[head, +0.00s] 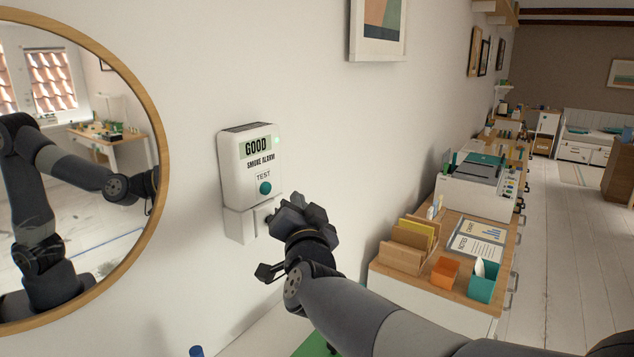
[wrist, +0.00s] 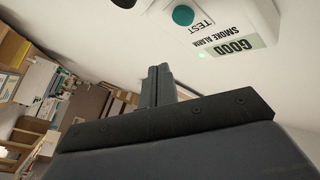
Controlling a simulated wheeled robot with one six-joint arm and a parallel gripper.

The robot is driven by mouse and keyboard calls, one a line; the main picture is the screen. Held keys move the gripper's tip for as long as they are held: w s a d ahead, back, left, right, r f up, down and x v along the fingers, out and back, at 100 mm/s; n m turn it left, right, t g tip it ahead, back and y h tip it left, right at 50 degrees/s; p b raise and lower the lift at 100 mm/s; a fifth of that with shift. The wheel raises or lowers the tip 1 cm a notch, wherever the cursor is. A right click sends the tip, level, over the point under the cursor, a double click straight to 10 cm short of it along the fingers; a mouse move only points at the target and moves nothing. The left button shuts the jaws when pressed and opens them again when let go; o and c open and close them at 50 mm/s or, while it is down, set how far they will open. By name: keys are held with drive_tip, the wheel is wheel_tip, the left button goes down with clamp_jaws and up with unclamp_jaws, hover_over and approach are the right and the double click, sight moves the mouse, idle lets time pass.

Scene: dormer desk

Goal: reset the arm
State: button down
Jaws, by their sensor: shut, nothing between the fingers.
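My gripper (head: 283,214) is at the end of my dark grey arm, in the middle of the head view. It is close to the lower right of a white smoke alarm (head: 233,160) on the wall, and whether it touches the alarm is unclear. The alarm reads GOOD, has a green light and a round teal TEST button (head: 265,188). In the wrist view the two fingers (wrist: 160,84) are together with nothing between them. The alarm appears upside down there (wrist: 243,18), with its TEST button (wrist: 183,15) above the fingertips.
A round wood-framed mirror (head: 155,130) hangs at left and reflects my arm. A framed picture (head: 377,30) hangs above. At right a long cabinet (head: 385,283) holds a wooden file holder (head: 400,258), an orange box (head: 445,270) and a teal cup (head: 482,287). Open floor (head: 575,240) lies beyond.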

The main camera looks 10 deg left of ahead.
drive_tip(key=d, duration=0.1)
drive_tip(key=s+d, duration=0.1)
drive_tip(key=d+b, duration=0.1)
drive_tip(key=shift+s+d, duration=0.35)
drive_tip(key=shift+d, duration=0.05)
drive_tip(key=shift+a, duration=0.1)
idle(0.4)
